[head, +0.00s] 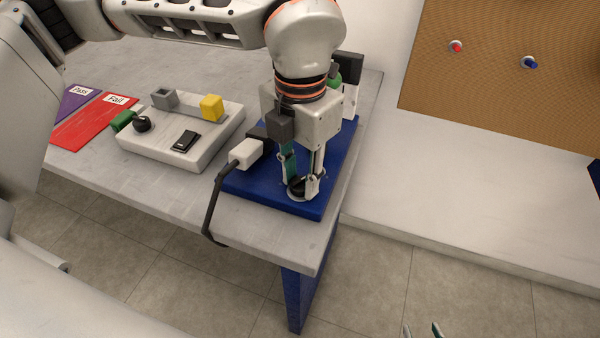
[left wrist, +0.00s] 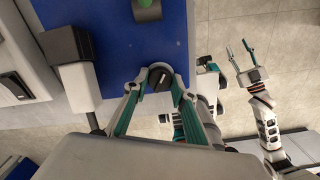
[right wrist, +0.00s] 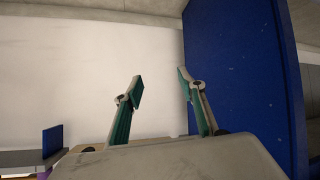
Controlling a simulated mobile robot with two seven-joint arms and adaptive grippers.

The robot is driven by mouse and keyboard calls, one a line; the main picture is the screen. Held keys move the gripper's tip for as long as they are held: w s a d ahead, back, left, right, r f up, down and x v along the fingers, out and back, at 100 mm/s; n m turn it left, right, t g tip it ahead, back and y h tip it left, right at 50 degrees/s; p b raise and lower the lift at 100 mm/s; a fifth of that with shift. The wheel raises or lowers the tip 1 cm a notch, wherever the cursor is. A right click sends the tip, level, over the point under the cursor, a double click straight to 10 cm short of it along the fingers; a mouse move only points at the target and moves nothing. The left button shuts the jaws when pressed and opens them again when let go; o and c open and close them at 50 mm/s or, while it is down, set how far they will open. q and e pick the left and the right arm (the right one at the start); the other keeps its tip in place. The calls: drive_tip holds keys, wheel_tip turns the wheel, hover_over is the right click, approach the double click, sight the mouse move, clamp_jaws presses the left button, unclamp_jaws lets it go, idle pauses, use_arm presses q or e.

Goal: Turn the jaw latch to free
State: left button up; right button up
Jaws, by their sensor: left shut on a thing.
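The jaw latch appears to be the round black knob (head: 297,186) near the front edge of the blue base (head: 262,190). It also shows in the left wrist view (left wrist: 159,78), with a light mark on its face. My left gripper (head: 303,187) points down at the knob, and its two fingers are closed around it from either side. In the head view the fingers hide part of the knob. My right gripper (right wrist: 158,82) is open and empty, well away from the base. Its fingertips show at the bottom of the head view (head: 423,330).
A white plug-like block (head: 247,151) with a dark cable sits at the base's left edge. A pale control box (head: 165,150) with a black dial, switch and yellow block stands left. A green part (left wrist: 146,4) lies behind the knob. Red Fail (head: 85,128) and purple Pass mats lie further left.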

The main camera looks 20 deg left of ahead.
sight(301, 180)
use_arm(q)
drive_tip(key=m, duration=0.5)
drive_tip(key=shift+m+p, duration=0.3)
drive_tip(key=m, duration=0.5)
drive_tip(key=shift+m+p, duration=0.3)
drive_tip(key=shift+p, duration=0.05)
drive_tip(key=shift+m, duration=0.3)
drive_tip(key=o, duration=1.1)
wheel_tip(301, 180, up, 12)
